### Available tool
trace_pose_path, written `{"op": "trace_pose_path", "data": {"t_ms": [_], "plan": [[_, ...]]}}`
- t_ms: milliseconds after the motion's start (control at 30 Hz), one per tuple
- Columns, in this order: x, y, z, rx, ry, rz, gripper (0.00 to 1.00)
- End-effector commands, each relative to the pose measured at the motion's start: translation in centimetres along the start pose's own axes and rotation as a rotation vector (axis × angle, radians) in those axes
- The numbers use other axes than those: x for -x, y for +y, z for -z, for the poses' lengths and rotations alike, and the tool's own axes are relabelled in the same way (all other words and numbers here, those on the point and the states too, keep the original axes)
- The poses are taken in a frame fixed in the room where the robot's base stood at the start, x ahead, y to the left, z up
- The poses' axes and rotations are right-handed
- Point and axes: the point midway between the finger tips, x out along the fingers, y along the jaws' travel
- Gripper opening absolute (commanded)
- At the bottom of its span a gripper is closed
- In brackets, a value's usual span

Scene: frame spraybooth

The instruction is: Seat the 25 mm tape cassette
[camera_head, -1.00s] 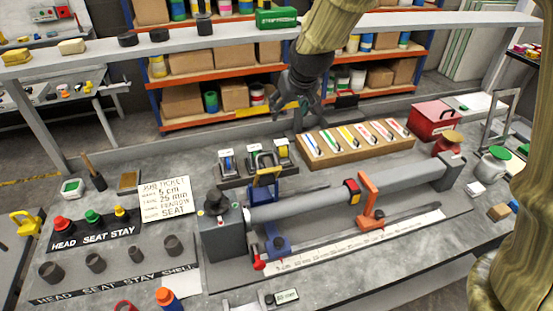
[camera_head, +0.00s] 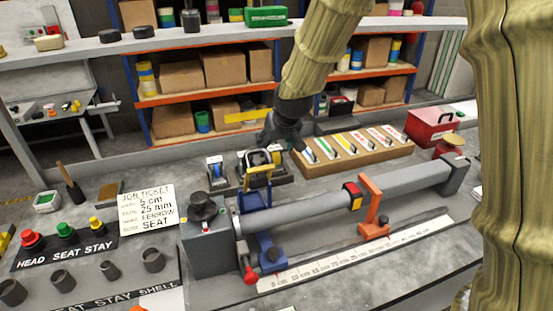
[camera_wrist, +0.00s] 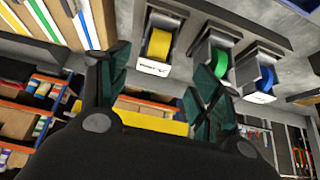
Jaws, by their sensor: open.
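Three tape cassettes stand in dark holders at the back of the bench. In the wrist view they are yellow (camera_wrist: 159,44), green (camera_wrist: 219,64) and blue (camera_wrist: 266,78); I cannot read which is 25 mm. In the head view the blue cassette (camera_head: 215,169) is at the left and the other two are partly hidden. My gripper (camera_head: 278,145) is over the right end of the row. In the wrist view my gripper (camera_wrist: 162,92) has its fingers apart with nothing between them. A job ticket (camera_head: 147,208) reads 5 cm, 25 mm, SEAT.
A grey tube (camera_head: 300,213) with a blue bracket (camera_head: 257,205) and an orange post (camera_head: 372,205) lies in front of the cassettes. A wooden tray (camera_head: 357,153) of coloured strips is right of my gripper. A red box (camera_head: 431,126) stands farther right.

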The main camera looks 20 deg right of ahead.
Motion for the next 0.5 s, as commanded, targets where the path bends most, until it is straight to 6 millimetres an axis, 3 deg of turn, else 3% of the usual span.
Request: {"op": "trace_pose_path", "data": {"t_ms": [500], "plan": [[-3.1,0.5,-0.2,-0.004,-0.003,-0.002,0.64]]}}
